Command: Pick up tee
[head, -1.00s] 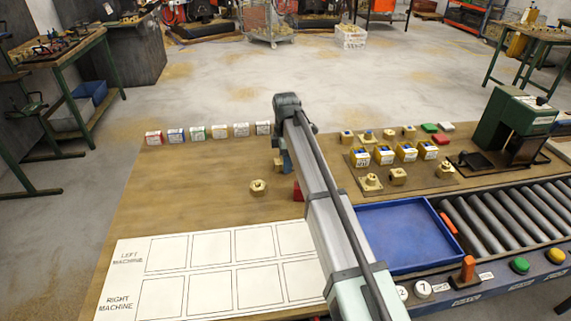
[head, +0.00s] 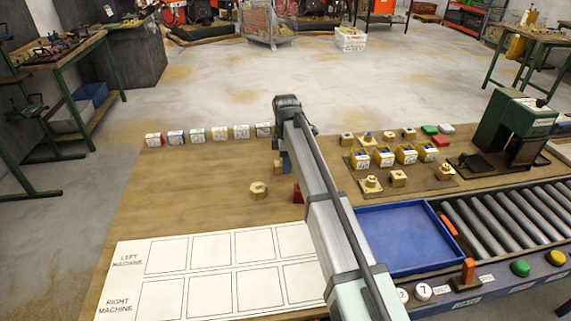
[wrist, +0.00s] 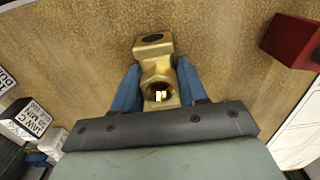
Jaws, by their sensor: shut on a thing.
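My gripper (wrist: 158,88) is shut on the brass tee (wrist: 155,70), with one blue finger on each side of it. In the wrist view the tee has a square end with a dark hole at the top and a round threaded opening facing the camera. Its lower end is hidden by the gripper body. It is over or on the brown table; I cannot tell if it touches. In the head view my arm largely hides the gripper and the tee.
A brass hex fitting (head: 258,190) lies left of my arm. A red block (wrist: 292,40) is close at the right. A blue tray (head: 405,238), yellow bins (head: 383,156) and a green machine (head: 513,125) stand to the right. A white chart (head: 210,270) lies in front.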

